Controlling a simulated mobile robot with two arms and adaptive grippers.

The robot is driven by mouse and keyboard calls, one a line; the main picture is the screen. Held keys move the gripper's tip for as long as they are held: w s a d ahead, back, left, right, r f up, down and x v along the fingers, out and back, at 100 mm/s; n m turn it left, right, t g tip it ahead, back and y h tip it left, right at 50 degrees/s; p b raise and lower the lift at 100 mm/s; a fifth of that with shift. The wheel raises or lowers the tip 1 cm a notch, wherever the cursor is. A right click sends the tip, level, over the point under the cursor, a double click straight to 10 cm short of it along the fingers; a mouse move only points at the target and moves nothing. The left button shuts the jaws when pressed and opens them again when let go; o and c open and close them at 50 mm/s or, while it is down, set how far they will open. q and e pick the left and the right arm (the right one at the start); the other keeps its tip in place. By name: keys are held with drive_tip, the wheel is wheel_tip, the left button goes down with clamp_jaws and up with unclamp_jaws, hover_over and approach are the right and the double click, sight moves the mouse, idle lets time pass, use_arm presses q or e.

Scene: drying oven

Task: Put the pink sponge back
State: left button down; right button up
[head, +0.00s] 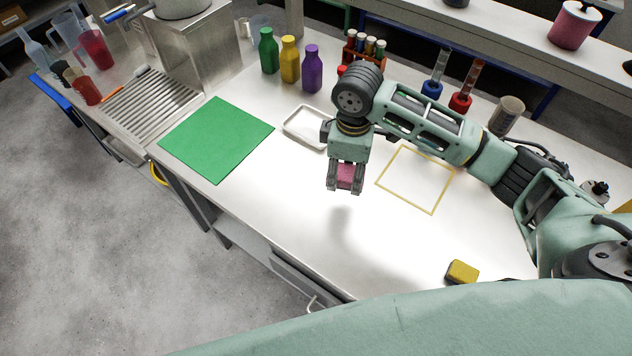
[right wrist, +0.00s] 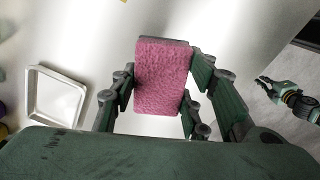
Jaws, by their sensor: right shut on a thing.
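The pink sponge (head: 347,178) is held between the fingers of my right gripper (head: 345,184), above the white worktop. The right wrist view shows the sponge (right wrist: 162,75) upright between both fingers of the right gripper (right wrist: 162,98), with its textured face toward the camera. In the head view a bare patch of worktop lies below it, between the green mat and the yellow outlined square (head: 407,208). My left gripper (right wrist: 265,82) shows small at the right edge of the right wrist view, away from the worktop; its jaws are too small to read.
A white tray (head: 290,127) lies behind the right gripper, and a green mat (head: 215,138) is to the left. A yellow sponge (head: 462,272) lies near the front edge. Bottles (head: 290,60), a tube rack (head: 364,48) and cylinders on blue and red bases (head: 432,88) stand behind.

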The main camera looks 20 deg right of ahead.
hover_over(318, 191)
drive_tip(key=f, duration=0.2)
drive_tip(key=d+f, duration=0.1)
drive_tip(key=shift+s+f+p, duration=0.1)
drive_tip(key=shift+s+p, duration=0.2)
drive_tip(key=shift+w+a+f, duration=0.3)
drive_tip(key=shift+a+f, duration=0.1)
drive_tip(key=shift+a, duration=0.1)
wheel_tip(318, 191, down, 3)
drive_tip(key=shift+f+p, duration=0.15)
drive_tip(key=shift+p, duration=0.3)
drive_tip(key=shift+f, duration=0.35)
use_arm(q)
drive_tip(key=shift+w+a+r, duration=0.25)
drive_tip(key=shift+w+r, duration=0.05)
drive_tip(key=shift+r, duration=0.15)
drive_tip(key=shift+w+a+r, duration=0.25)
drive_tip(key=shift+w+r, duration=0.05)
drive_tip(key=shift+r, duration=0.15)
use_arm(e)
drive_tip(key=shift+f, duration=0.15)
drive_tip(key=o, duration=1)
use_arm(q)
drive_tip(key=shift+w+d, duration=0.15)
drive_tip(key=shift+d, duration=0.1)
